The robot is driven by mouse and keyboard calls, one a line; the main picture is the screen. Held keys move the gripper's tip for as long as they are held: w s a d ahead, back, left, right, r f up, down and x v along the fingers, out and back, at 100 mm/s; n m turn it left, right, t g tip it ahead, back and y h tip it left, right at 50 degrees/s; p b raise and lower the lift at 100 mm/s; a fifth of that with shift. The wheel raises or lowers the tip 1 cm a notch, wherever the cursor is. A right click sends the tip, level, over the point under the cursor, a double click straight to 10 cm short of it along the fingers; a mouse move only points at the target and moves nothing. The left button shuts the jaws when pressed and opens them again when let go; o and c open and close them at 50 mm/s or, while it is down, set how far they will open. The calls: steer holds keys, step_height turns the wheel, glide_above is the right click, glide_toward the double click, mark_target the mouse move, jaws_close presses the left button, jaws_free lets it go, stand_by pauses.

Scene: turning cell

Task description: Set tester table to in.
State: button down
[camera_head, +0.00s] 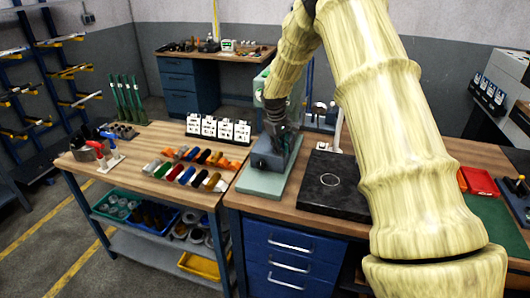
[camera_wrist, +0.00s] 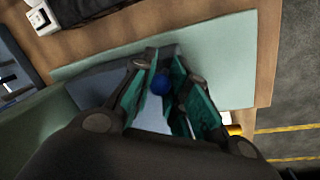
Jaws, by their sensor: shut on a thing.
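The tester (camera_head: 262,186) has a pale green base plate on the workbench, with a blue-grey block, seemingly its table (camera_head: 266,158), on it. In the wrist view, the pale green plate (camera_wrist: 225,60) and the blue-grey block (camera_wrist: 95,88) also show. A round blue knob (camera_wrist: 160,85) sits between my gripper's teal finger pads. My gripper (camera_wrist: 166,92) is shut on this knob. In the head view my gripper (camera_head: 281,140) is low at the block's far right side, and the knob is hidden there. The table's exact slide position cannot be told.
A black granite plate (camera_head: 335,184) lies right of the tester. Several coloured parts (camera_head: 187,173) lie on the wooden bench to the left, with white cards (camera_head: 218,128) behind. A red tray (camera_head: 480,181) is at the right. My arm hides part of the bench.

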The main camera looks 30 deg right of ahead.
steer(key=shift+w+d+r, duration=0.15)
steer(key=c, duration=1.8)
jaws_free()
steer(key=shift+c, duration=0.2)
steer(key=o, duration=0.4)
steer(key=shift+d, duration=0.1)
steer(key=shift+c, duration=0.2)
steer(key=shift+o, duration=0.7)
steer(key=shift+w, duration=0.1)
step_height(320, 180, up, 12)
steer(key=a, duration=0.2)
steer(key=shift+s+f, duration=0.25)
